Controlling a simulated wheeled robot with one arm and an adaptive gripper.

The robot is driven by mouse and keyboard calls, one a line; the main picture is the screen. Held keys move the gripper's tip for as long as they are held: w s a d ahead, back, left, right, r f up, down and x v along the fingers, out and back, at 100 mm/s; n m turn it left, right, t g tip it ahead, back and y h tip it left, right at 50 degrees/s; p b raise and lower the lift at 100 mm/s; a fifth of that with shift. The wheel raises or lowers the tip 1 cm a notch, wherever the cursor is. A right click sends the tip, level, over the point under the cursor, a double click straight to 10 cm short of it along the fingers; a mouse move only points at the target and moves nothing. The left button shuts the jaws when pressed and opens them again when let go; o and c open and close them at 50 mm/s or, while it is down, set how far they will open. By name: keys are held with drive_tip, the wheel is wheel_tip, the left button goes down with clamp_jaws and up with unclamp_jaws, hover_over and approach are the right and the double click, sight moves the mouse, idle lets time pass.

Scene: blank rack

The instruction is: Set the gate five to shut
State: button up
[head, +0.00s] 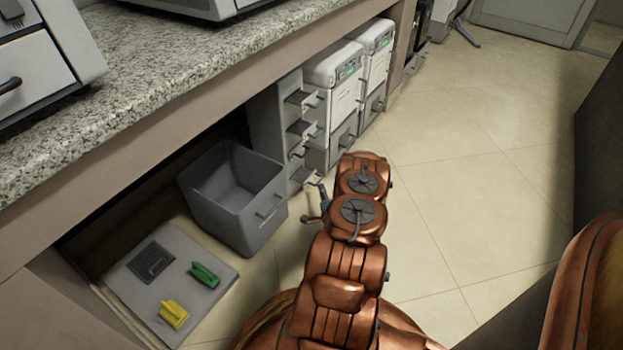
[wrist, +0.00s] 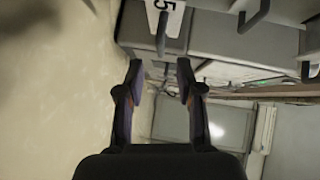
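A white plate marked 5 (wrist: 172,16) shows at the top of the wrist view. A dark handle (wrist: 161,34) stands out over it, beyond my fingertips. In the head view, a grey rack (head: 266,112) with several stacked dark levers stands under the counter; I cannot tell there which gate is five. My gripper (wrist: 159,69) is open and empty, its two fingers either side of the line to the handle, a small gap short of it. In the head view it is mostly hidden behind my arm. Whether the gate is open or shut is unclear.
A grey bin (head: 222,205) stands left of the rack. A light board (head: 215,258) with a green clip (head: 205,275) and a yellow clip (head: 174,314) lies in front. White machines (head: 335,75) stand beyond the rack. The tiled floor (head: 470,180) to the right is clear.

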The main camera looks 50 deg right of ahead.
sight(319, 181)
drive_tip(key=shift+b+x, duration=1.4)
drive_tip(key=shift+x, duration=2.3)
drive_tip(key=shift+s+d, duration=0.1)
clamp_jaws()
